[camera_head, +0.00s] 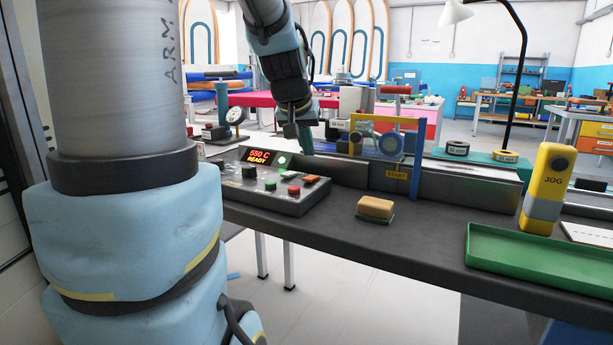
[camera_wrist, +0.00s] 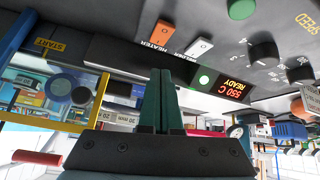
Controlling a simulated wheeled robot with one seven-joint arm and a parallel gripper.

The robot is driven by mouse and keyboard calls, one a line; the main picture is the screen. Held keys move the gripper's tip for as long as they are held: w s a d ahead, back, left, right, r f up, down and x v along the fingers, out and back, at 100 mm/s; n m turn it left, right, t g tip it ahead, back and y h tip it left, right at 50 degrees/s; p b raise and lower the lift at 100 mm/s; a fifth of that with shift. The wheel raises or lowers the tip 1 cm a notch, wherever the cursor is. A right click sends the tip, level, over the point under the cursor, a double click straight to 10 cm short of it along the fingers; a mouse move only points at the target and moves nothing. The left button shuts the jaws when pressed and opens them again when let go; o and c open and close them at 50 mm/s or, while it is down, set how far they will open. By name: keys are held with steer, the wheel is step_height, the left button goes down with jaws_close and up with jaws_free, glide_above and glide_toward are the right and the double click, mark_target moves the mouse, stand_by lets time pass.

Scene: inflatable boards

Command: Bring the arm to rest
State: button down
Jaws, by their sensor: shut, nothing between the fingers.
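My gripper (camera_head: 306,150) hangs from my raised arm (camera_head: 285,60), above the back of the dark bench, near the control panel (camera_head: 275,186). In the wrist view its two green fingers (camera_wrist: 160,98) are pressed together with nothing between them. The fingers point toward the panel side, where the display (camera_wrist: 237,88) reads 550 C READY and a green lamp (camera_wrist: 206,76) is lit. The gripper appears apart from the panel and holds nothing.
A yellow and blue frame (camera_head: 388,150) marked START stands right of the gripper. A sponge-like block (camera_head: 375,207), a green tray (camera_head: 540,258) and a yellow JOG pendant (camera_head: 548,188) are on the bench. A lamp (camera_head: 515,70) rises behind. The bench front is mostly clear.

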steer(key=s+a+g+y+p, duration=0.1)
steer(key=s+a+g+p, duration=0.1)
steer(key=s+p, duration=0.5)
steer(key=s+a+n+g+y+p, duration=0.1)
steer(key=s+a+g+p, duration=0.2)
steer(key=s+a+p, duration=0.2)
steer(key=s+p, duration=0.2)
steer(key=s, duration=0.2)
steer(key=shift+s+f, duration=0.15)
steer(key=shift+s, duration=0.05)
